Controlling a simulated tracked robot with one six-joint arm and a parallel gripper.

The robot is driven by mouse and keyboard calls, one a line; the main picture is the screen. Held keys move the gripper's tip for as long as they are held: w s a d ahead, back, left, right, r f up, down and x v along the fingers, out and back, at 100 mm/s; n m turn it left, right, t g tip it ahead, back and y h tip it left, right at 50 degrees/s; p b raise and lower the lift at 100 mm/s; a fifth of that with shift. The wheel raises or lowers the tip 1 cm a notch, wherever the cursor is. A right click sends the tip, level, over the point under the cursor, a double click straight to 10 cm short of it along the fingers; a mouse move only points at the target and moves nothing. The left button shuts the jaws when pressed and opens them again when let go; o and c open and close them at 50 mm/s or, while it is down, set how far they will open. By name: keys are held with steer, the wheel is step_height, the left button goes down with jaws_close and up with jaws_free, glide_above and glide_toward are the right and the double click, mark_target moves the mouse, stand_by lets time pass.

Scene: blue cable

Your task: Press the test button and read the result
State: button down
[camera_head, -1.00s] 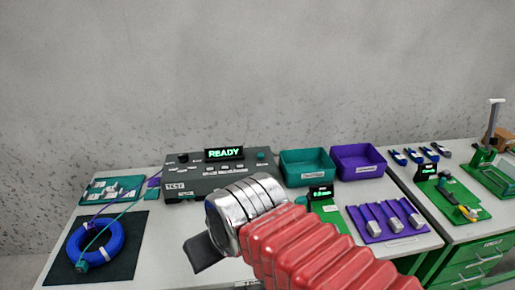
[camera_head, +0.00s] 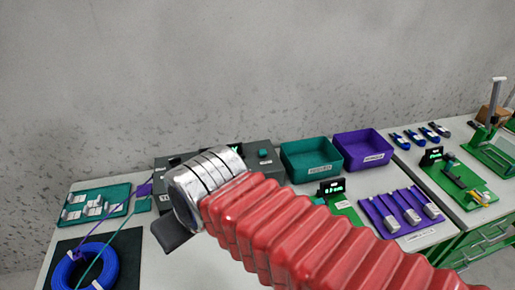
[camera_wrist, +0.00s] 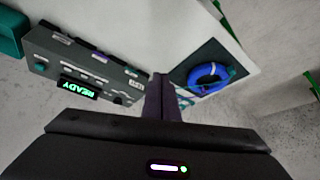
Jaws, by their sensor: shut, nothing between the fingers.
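The dark grey tester (camera_head: 262,160) stands at the back of the bench, mostly hidden behind my arm in the head view. In the wrist view the tester (camera_wrist: 108,78) appears upside down at the left, its lit green display (camera_wrist: 78,87) reading READY. Small controls show on its panel; I cannot tell which is the test button. The blue cable coil (camera_head: 109,264) lies on a black mat at the left; it also shows in the wrist view (camera_wrist: 194,76). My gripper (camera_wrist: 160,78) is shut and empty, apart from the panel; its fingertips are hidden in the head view.
A teal bin (camera_head: 310,158) and a purple bin (camera_head: 362,148) stand right of the tester. A teal tray (camera_head: 95,203) sits at the left. A purple rack (camera_head: 400,216) and a small green-lit display (camera_head: 331,188) are at the right.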

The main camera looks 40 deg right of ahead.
steer(key=shift+w, duration=0.15)
steer(key=w+d+r+m, duration=0.2)
steer(key=w+d+m, duration=0.3)
steer(key=w+m, duration=0.35)
steer(key=m+t+h, duration=0.3)
steer(key=m, duration=1.9)
glide_above(265, 153)
step_height(265, 153, down, 5)
steer(key=shift+f, duration=0.2)
steer(key=shift+f, duration=0.1)
steer(key=shift+f, duration=4.35)
